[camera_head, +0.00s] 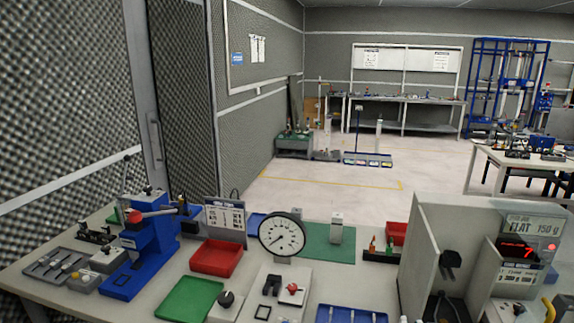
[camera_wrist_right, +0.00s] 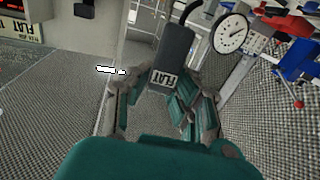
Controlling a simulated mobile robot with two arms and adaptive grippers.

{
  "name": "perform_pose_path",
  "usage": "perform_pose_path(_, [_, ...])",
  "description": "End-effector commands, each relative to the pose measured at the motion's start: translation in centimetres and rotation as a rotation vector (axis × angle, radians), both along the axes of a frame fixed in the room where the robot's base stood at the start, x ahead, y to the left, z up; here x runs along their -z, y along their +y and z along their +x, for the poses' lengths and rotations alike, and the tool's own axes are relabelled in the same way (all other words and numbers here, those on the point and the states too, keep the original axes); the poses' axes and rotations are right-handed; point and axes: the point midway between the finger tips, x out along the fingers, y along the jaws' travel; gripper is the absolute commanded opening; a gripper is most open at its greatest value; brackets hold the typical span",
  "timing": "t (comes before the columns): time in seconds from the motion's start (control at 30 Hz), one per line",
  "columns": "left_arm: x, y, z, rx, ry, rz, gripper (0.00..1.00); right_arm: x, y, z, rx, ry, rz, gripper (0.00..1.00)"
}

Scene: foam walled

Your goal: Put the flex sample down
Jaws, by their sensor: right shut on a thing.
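My right gripper (camera_wrist_right: 155,100) shows in the right wrist view, with its teal and grey fingers on either side of a dark grey block. I take this block with a white FLAT label and a curved black hook-like end to be the flex sample (camera_wrist_right: 176,52). The fingers hold it near its labelled end, and their exact contact is partly hidden. I cannot make out my right gripper or the held sample in the head view. My left gripper is in neither view.
The bench holds a dial gauge (camera_head: 282,235), a red tray (camera_head: 216,258), a green tray (camera_head: 189,299), a blue press (camera_head: 150,245) and a green mat (camera_head: 318,240). A grey walled booth (camera_head: 425,250) stands at right by a FLAT 150 g sign (camera_head: 534,228). Bare bench shows between the trays.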

Motion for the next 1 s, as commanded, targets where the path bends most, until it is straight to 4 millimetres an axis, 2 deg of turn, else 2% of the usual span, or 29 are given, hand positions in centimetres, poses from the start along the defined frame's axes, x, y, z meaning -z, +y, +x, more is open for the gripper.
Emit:
perform_pose_path(0.03, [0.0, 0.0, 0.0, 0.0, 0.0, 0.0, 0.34, 0.3, 1.5, -1.0, -0.015, 0.002, 0.005, 0.0])
perform_pose_path(0.1, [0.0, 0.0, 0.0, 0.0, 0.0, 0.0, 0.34, 0.4, 3.1, -1.9, -0.029, 0.001, 0.004, 0.0])
perform_pose_path(0.2, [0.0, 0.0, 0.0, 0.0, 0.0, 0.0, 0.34, 0.4, 4.4, -2.7, -0.04, 0.0, 0.001, 0.0])
perform_pose_path(0.37, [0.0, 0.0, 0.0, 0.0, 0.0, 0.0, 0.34, 0.3, 4.8, -2.9, -0.043, -0.003, -0.002, 0.0])
perform_pose_path(0.47, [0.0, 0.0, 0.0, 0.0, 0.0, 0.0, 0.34, 0.3, 4.2, -2.6, -0.039, -0.003, -0.004, 0.0])
perform_pose_path(0.57, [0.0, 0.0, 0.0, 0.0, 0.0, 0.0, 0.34, 0.2, 2.3, -1.3, -0.022, -0.006, -0.007, 0.0])
perform_pose_path(0.67, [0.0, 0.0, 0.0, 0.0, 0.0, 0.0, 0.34, -0.5, -1.1, 0.7, 0.012, -0.009, -0.01, 0.0])
perform_pose_path(0.8, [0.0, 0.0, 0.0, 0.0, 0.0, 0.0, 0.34, -2.8, -7.0, 3.4, 0.076, -0.011, -0.008, 0.0])
perform_pose_path(0.9, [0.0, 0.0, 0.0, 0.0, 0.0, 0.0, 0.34, -4.7, -10.7, 4.7, 0.12, -0.01, -0.006, 0.0])
perform_pose_path(1.0, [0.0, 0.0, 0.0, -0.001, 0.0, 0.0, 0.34, -6.5, -13.7, 5.5, 0.154, -0.007, -0.004, 0.0])
